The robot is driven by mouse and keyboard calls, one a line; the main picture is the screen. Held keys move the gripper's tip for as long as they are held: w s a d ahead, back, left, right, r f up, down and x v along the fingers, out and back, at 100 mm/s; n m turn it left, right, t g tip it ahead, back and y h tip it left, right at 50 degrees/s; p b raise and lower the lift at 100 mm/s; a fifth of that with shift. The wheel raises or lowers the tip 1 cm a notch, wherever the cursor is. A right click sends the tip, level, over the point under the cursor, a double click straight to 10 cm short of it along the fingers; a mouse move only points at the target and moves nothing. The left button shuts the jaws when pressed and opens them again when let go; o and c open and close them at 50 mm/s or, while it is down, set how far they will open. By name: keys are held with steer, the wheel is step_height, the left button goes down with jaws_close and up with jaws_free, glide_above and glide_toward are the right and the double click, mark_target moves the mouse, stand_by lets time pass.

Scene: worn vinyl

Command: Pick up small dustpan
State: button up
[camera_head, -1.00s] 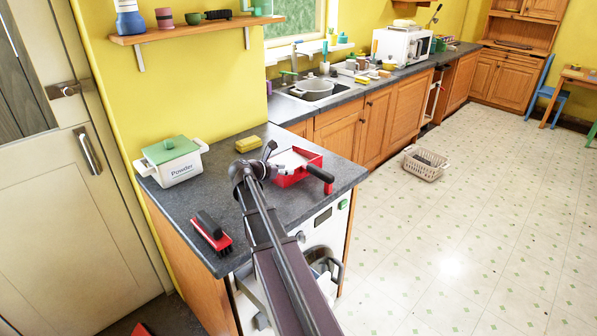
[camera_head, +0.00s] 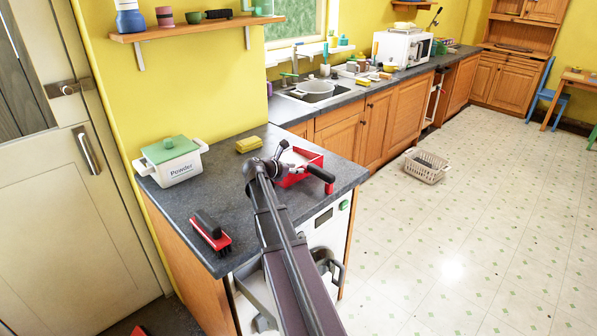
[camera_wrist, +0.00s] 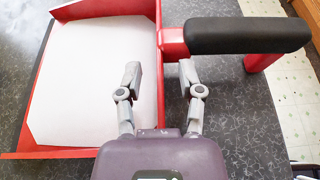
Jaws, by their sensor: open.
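The small dustpan (camera_wrist: 95,78) is red with a white pan floor and a black-topped handle (camera_wrist: 250,36). It lies on the dark grey counter. In the head view the dustpan (camera_head: 296,180) is near the counter's right edge, partly hidden by my arm and gripper. My gripper (camera_wrist: 160,75) is open and empty in the wrist view. Its left finger is over the white pan floor and its right finger is just below the red neck of the handle. The red wall lies between the fingers. In the head view my gripper (camera_head: 276,158) is at the dustpan's left side.
A red and black brush (camera_head: 210,232) lies at the counter's front left. A white powder box (camera_head: 170,162) with a green lid stands behind it. A yellow sponge (camera_head: 249,144) lies at the back. The counter between brush and sponge is clear.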

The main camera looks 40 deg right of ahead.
steer(key=shift+c, duration=0.2)
jaws_close()
steer(key=shift+r, duration=0.2)
stand_by(0.4)
step_height(320, 180, up, 3)
steer(key=p, duration=0.3)
steer(key=shift+r+p, duration=0.2)
steer(key=shift+p, duration=0.2)
steer(key=s+a, duration=0.3)
steer(key=s, duration=0.4)
steer(key=s+a+r+p, duration=0.1)
steer(key=s+a, duration=0.3)
steer(key=s, duration=0.3)
steer(key=shift+s+r, duration=0.15)
steer(key=shift+s, duration=0.05)
steer(key=shift+w+d, duration=0.1)
steer(key=shift+w, duration=0.05)
steer(key=w+d+r+m+g+p, duration=0.3)
steer(key=w+d+m+g, duration=0.1)
steer(key=w, duration=0.6)
steer(key=shift+g, duration=0.4)
